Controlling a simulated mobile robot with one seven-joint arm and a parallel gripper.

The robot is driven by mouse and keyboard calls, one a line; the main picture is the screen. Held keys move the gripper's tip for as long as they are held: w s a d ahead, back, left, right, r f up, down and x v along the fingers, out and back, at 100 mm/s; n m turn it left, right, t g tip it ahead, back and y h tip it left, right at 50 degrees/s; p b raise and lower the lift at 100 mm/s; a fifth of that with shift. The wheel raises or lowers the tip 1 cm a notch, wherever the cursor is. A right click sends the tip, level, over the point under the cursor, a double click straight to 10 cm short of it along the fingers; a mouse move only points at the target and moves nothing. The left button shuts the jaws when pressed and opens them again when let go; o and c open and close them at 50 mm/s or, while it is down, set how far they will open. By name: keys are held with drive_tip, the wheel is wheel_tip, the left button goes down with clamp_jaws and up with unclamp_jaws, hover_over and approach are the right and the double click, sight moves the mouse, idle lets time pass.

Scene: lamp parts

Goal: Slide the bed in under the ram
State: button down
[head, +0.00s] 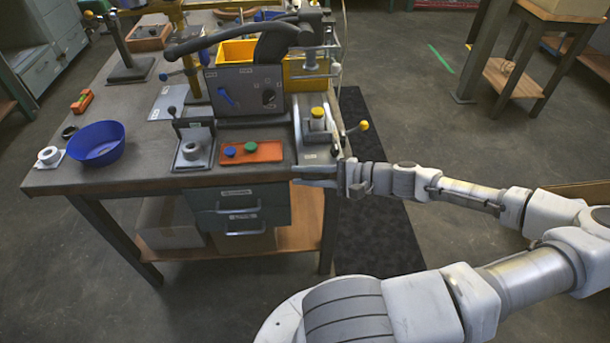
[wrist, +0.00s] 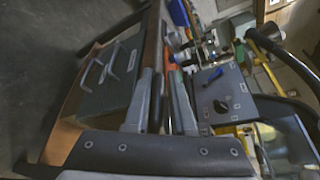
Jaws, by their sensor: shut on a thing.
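The bed (head: 310,157) is a narrow light grey plate at the table's right front corner, running away from the front edge. A grey block with a yellow top (head: 318,114) sits on it. The ram (head: 311,63) hangs from the grey press frame farther back, behind the yellow-topped block. My gripper (head: 297,174) is at the table's front edge, at the near end of the bed. It is shut there; the exact grip is hard to see. In the wrist view the fingers (wrist: 160,80) stand on both sides of the table-edge region.
An orange tray (head: 265,152) with green and blue parts lies left of the bed. A grey fixture (head: 192,148), a blue bowl (head: 97,144) and a dark panel (head: 245,90) stand farther left. Drawers (head: 238,209) are below.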

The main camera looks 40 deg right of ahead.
sight(307, 164)
drive_tip(key=shift+f, duration=0.3)
drive_tip(key=shift+w+d+r, duration=0.1)
drive_tip(key=shift+w+d, duration=0.05)
drive_tip(key=shift+w, duration=0.05)
drive_tip(key=shift+w+d+p, duration=0.25)
drive_tip(key=shift+w+d, duration=0.25)
drive_tip(key=shift+w, duration=0.2)
drive_tip(key=shift+w+d+p, duration=0.2)
drive_tip(key=shift+w+d, duration=0.25)
drive_tip(key=shift+w, duration=0.25)
drive_tip(key=c, duration=0.9)
unclamp_jaws()
drive_tip(key=shift+o, duration=0.2)
drive_tip(key=shift+s+d+r, duration=0.1)
drive_tip(key=shift+s+d, duration=0.1)
drive_tip(key=shift+d, duration=0.05)
drive_tip(key=p+v, duration=0.1)
drive_tip(key=v, duration=1.5)
drive_tip(key=shift+s+d, duration=0.25)
